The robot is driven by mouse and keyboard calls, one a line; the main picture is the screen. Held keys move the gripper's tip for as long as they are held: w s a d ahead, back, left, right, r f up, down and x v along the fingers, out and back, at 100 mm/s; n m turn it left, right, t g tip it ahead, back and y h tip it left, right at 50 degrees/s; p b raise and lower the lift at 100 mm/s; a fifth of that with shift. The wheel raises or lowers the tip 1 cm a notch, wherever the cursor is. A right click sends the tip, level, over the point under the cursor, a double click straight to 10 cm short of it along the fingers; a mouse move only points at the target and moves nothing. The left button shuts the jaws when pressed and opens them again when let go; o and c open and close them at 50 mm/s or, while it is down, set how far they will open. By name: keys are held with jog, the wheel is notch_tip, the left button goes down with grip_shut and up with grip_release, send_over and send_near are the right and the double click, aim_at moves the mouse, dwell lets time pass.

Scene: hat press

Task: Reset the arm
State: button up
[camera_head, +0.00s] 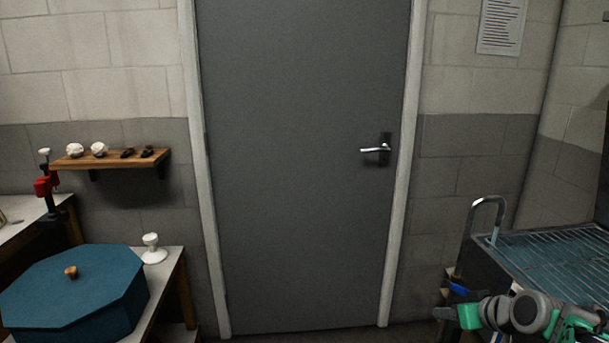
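My arm shows at the lower right, a chain of grey and green links in front of the metal unit with the wire rack. Its left end (447,312), with a small dark tip beside a green part, looks like my gripper. It is small and dim, and I cannot see whether its fingers are apart or together. I see nothing clearly held there. The right part of the arm runs down out of the bottom edge of the view.
A grey door (305,165) with a lever handle (376,149) is shut ahead. At left are a blue octagonal box (70,300), a white stand (152,249), a wooden shelf (112,159) and a red clamp (46,186). A wire rack (570,255) is at right.

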jog(key=s+a+r+g+p, duration=0.2)
jog(key=s+a+r+p, duration=0.2)
jog(key=a+r+p, duration=0.45)
jog(key=s+a+r+g+p, duration=0.2)
jog(key=s+a+r+p, duration=0.3)
jog(key=a, duration=0.6)
jog(key=s+a+r+g+h+p, duration=0.1)
jog(key=s+a+g+p, duration=0.1)
jog(key=s, duration=0.6)
jog(key=shift+a+m+h+p, duration=0.3)
jog(key=shift+a+p, duration=0.1)
jog(key=shift+a, duration=0.3)
jog(key=shift+c, duration=0.4)
